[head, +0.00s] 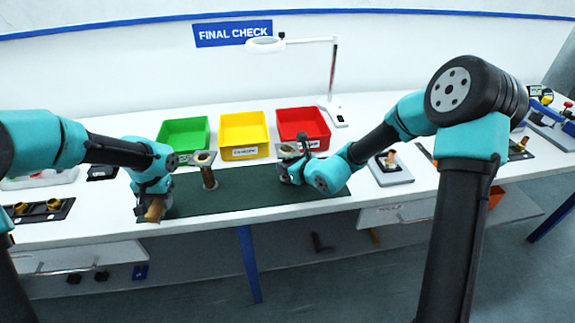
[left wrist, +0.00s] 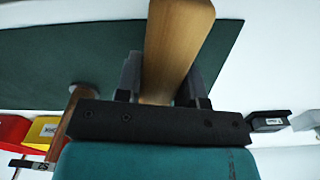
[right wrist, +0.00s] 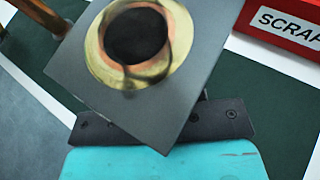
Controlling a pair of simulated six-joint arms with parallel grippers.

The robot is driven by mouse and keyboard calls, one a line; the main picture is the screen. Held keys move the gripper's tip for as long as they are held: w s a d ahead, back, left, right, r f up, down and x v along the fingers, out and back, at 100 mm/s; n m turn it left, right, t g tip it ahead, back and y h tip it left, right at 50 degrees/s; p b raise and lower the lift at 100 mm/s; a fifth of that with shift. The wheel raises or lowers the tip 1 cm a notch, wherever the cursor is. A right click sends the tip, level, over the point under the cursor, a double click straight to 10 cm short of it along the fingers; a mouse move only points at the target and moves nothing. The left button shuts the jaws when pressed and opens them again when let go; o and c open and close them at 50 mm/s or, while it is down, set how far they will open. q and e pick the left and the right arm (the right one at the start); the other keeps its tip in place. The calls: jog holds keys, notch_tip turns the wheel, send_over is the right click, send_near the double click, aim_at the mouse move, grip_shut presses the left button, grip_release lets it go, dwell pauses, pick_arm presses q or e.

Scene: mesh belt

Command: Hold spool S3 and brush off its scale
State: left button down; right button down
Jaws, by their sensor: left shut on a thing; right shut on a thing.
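My left gripper (head: 154,204) is shut on a wooden handle, which I take to be the brush (left wrist: 176,45), low over the left part of the green mat. Its bristles are out of view. My right gripper (head: 296,172) is shut on a spool, held over the right part of the mat. In the right wrist view the spool's square grey flange (right wrist: 84,68) faces the camera, with a brass-coloured ring around a dark bore. Dark streaks mark the ring's lower side; I cannot tell if they are scale. No label shows on this spool. The brush and the held spool are well apart.
Another spool (head: 208,172) stands upright on the mat (head: 240,195) between the grippers. Green (head: 185,133), yellow (head: 244,134) and red (head: 304,128) bins line the back. A lamp (head: 333,75) stands behind. A small grey stand (head: 390,172) is at the right.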

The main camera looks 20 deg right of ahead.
jog(key=shift+f, duration=0.4)
dwell(0.5)
dwell(0.3)
jog(key=c, duration=0.7)
grip_release()
jog(key=shift+c, duration=0.4)
jog(key=c, duration=0.9)
jog(key=shift+c, duration=0.2)
jog(key=o, duration=1.1)
